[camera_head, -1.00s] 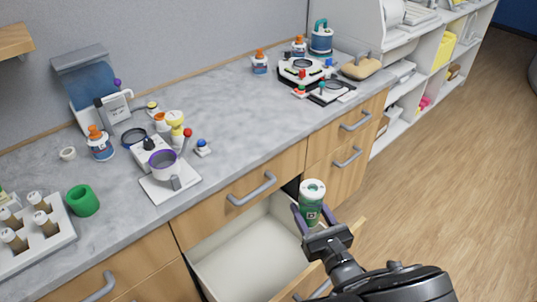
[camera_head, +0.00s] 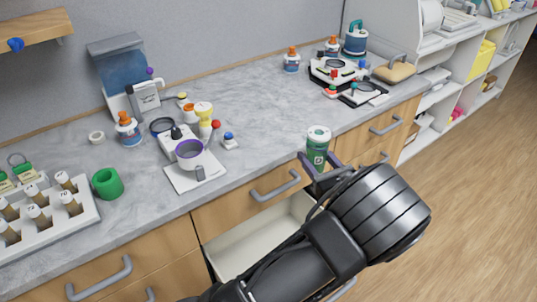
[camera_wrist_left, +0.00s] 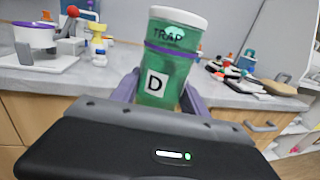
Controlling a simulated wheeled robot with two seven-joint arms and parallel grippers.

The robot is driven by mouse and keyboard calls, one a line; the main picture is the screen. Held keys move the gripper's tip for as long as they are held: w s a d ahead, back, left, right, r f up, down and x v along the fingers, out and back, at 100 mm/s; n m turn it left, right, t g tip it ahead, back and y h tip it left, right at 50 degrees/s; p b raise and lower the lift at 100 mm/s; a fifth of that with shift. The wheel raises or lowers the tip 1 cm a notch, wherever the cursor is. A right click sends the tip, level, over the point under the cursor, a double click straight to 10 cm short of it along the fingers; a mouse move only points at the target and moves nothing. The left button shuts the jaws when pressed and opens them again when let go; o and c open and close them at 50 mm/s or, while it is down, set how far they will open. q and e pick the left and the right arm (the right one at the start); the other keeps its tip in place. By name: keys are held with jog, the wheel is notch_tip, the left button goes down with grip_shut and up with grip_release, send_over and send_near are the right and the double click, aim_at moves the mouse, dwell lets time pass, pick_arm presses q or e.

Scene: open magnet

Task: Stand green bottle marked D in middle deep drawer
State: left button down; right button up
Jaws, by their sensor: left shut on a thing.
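The green bottle marked D (camera_head: 317,146) has a white lid and stands about upright in my left gripper (camera_head: 322,166). In the left wrist view the bottle (camera_wrist_left: 168,65) shows its "D" label, with the gripper's purple fingers (camera_wrist_left: 160,95) shut on both its sides. The gripper holds it near the counter's front edge, above and to the right of the drawer opening. The middle deep drawer (camera_head: 240,252) is pulled open and pale inside. My left arm hides much of its right and front part. My right gripper is not in view.
The grey counter (camera_head: 255,120) carries a purple-cupped device (camera_head: 190,155), a green cup (camera_head: 107,183), a vial rack (camera_head: 85,215) and several bottles. A closed drawer with a handle (camera_head: 276,187) lies above the open one. Open floor (camera_head: 470,190) is at the right.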

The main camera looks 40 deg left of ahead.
pick_arm(q)
jog(key=a+r+g, duration=0.1)
jog(key=a+r, duration=0.1)
jog(key=a, duration=0.3)
jog(key=a+r+n+g+y, duration=0.1)
jog(key=a+r, duration=0.2)
jog(key=a, duration=0.3)
jog(key=a+r+n+g+b, duration=0.1)
jog(key=a+r, duration=0.1)
jog(key=a, duration=0.3)
jog(key=shift+w+a+r+y, duration=0.2)
jog(key=shift+a+y, duration=0.1)
jog(key=shift+f, duration=0.1)
notch_tip(320, 180, down, 6)
jog(key=shift+f, duration=0.1)
notch_tip(320, 180, down, 3)
jog(key=shift+r+p, duration=0.1)
jog(key=shift+p, duration=0.2)
jog(key=shift+f, duration=0.4)
